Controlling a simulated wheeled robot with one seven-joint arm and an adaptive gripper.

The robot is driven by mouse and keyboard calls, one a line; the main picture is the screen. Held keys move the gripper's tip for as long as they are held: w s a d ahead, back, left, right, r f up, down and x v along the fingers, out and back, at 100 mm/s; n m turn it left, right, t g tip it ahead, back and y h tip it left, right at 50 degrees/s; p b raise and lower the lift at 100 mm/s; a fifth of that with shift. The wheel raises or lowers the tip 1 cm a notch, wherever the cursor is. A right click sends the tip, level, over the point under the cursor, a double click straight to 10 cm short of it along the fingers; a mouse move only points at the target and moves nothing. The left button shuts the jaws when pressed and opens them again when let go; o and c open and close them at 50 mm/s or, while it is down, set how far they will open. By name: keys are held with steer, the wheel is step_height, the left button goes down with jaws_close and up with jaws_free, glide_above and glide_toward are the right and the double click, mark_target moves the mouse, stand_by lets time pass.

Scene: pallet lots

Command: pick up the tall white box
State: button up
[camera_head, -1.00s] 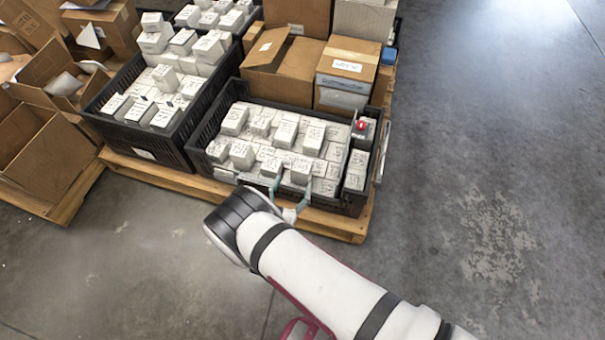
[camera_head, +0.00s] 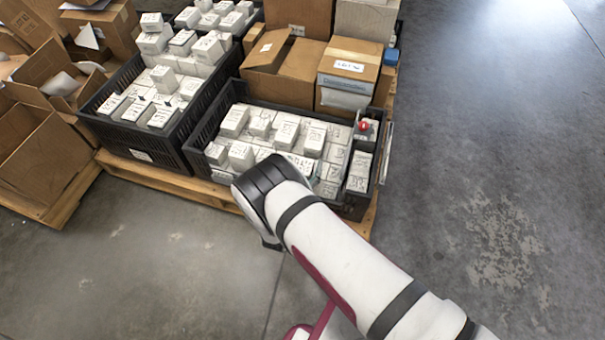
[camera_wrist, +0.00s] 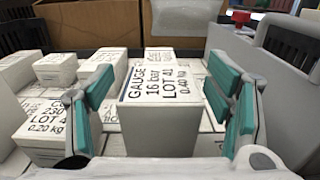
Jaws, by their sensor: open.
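In the wrist view a white box (camera_wrist: 160,130) stands upright between the fingers of my gripper (camera_wrist: 163,98). Its top carries black print reading GAUGE, 16 bar, LOT 41, 0.40 kg. It rises above the boxes around it. Whether either pad touches cannot be told.
Several white boxes (camera_head: 310,140) fill the crate around the gripper. A red-topped item (camera_head: 364,126) stands at its right end. Brown cartons (camera_head: 350,72) are behind, and a second crate (camera_head: 170,138) of white boxes is at left. The concrete floor (camera_head: 480,200) at right is clear.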

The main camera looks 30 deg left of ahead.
steer(key=c, duration=1.6)
steer(key=shift+r, duration=0.2)
